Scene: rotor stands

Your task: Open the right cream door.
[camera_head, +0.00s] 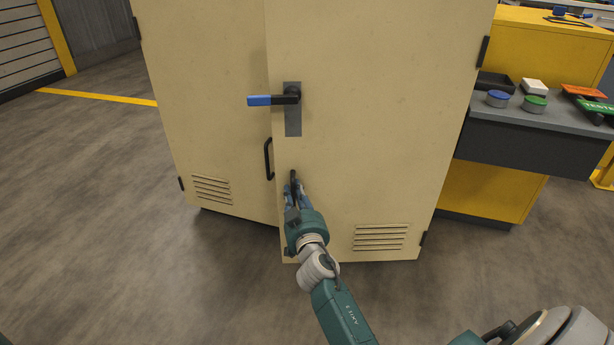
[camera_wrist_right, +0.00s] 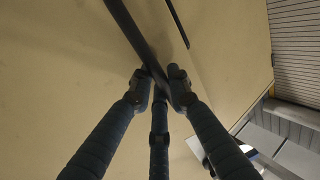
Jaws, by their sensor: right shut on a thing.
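The right cream door (camera_head: 370,150) stands a little ajar, its left edge swung out in front of the left cream door (camera_head: 205,110). A lever with a blue grip (camera_head: 260,100) on a grey plate points left, about level, on the right door. Below it is the right door's black bar handle (camera_head: 293,177). My right gripper (camera_head: 296,187) is shut on this handle. In the right wrist view the fingers (camera_wrist_right: 160,82) close around the dark bar (camera_wrist_right: 135,38). The fingers hide part of the bar. My left gripper is not in view.
The left door has its own black handle (camera_head: 268,158). A grey-topped bench (camera_head: 540,120) with small containers stands close to the right of the cabinet, by a yellow cabinet (camera_head: 490,190). The floor (camera_head: 130,250) in front and to the left is clear.

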